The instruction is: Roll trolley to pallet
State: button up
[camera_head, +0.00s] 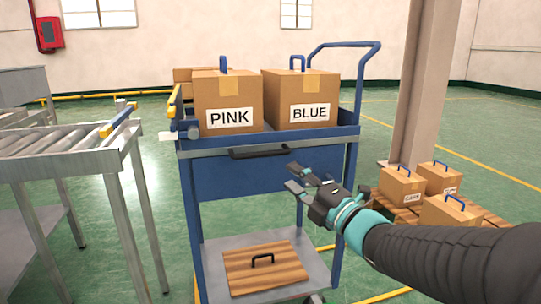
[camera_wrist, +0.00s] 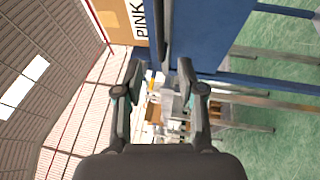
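A blue trolley (camera_head: 240,175) stands in front of me in the head view, with a black bar handle (camera_head: 258,152) on its near side and a taller blue push rail at the back right. It carries a box labelled PINK (camera_head: 228,92) and a box labelled BLUE (camera_head: 300,90). My gripper (camera_head: 293,178) is open, in front of the trolley just right of and below the bar handle. In the wrist view the handle (camera_wrist: 161,35) lies just ahead, in line with the gap between the open fingers. A wooden pallet (camera_head: 492,226) with several boxes lies at the right.
A grey roller conveyor (camera_head: 65,145) stands close at the left. A beige column (camera_head: 425,85) rises behind the pallet. The trolley's lower shelf (camera_head: 215,250) holds a wooden lid-like board with a black handle (camera_head: 265,265). Green floor is open behind the trolley.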

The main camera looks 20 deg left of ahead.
aim_at(264, 156)
jog(key=x, duration=1.2)
jog(key=shift+a, duration=0.2)
grip_shut()
